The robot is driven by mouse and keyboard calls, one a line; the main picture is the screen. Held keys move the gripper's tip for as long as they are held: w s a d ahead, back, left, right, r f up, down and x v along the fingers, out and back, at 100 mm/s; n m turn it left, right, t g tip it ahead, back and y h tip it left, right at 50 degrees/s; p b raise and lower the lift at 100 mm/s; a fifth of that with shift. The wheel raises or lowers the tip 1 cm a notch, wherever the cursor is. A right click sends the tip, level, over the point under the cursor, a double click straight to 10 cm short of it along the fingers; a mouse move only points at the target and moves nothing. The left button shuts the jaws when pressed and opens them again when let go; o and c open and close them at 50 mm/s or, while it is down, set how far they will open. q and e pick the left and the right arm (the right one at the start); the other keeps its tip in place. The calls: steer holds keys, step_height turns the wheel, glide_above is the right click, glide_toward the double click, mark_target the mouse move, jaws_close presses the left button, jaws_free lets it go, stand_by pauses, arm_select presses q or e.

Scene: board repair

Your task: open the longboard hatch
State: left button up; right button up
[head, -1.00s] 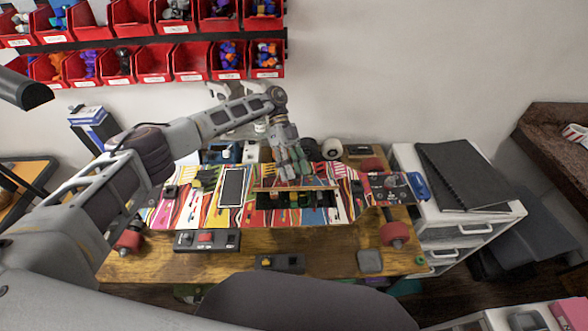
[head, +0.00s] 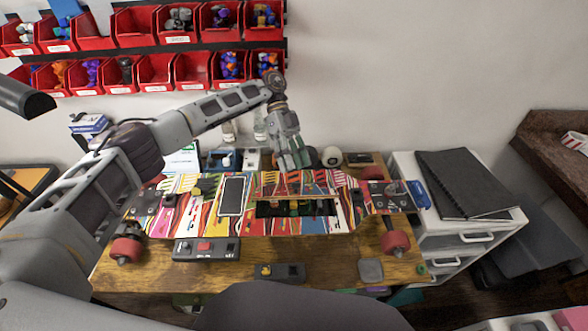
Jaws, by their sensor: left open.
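The longboard (head: 340,211), painted in bright stripes, lies across the wooden bench with red wheels at both ends. Its rectangular compartment (head: 296,208) is uncovered and shows dark insides with green and yellow parts. The striped hatch lid (head: 290,184) is at the far edge of this opening, swung back; its exact angle is hard to tell. My left gripper (head: 293,162) points down just behind and above the lid. It is open with nothing visible in it; I cannot tell whether it touches the lid. My right gripper is out of view.
A dark phone-like panel (head: 232,196) is on the board left of the compartment. Control boxes (head: 206,249) and (head: 280,272) lie on the bench's (head: 330,258) near side. Loose wheels (head: 331,156) stand behind the board. A white drawer unit (head: 462,239) is at right.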

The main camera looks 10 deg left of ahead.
arm_select(q)
steer(key=shift+r, duration=1.25)
